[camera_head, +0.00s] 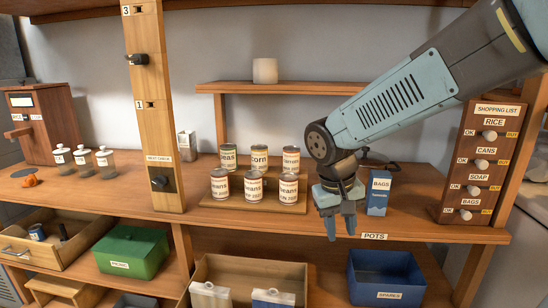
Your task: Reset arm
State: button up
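My arm reaches in from the upper right of the head view and bends downward at the wrist. My gripper (341,229) points down near the front edge of the wooden counter (225,212), above the POTS label (374,237). Its two fingers stand a little apart with nothing visible between them. It is to the right of the cans and to the left of the blue BAGS box (379,194). The wrist hides part of the counter behind it.
Several labelled cans (254,188) stand in two rows beside my gripper. A wooden post (155,110) with dark knobs rises left of them. A shopping-list panel (481,165) stands at right. Below are a blue SPARES bin (388,272), a green box (133,252) and an open drawer (62,250).

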jog(key=s+d+r+m+t+y, duration=0.1)
jog(key=s+d+r+t, duration=0.3)
jog(key=s+d+r, duration=0.4)
jog(key=shift+s+d+r+m+t+y, duration=0.4)
jog(key=shift+d+r+y, duration=0.15)
jog(key=shift+d, duration=0.1)
jog(key=shift+w, duration=0.1)
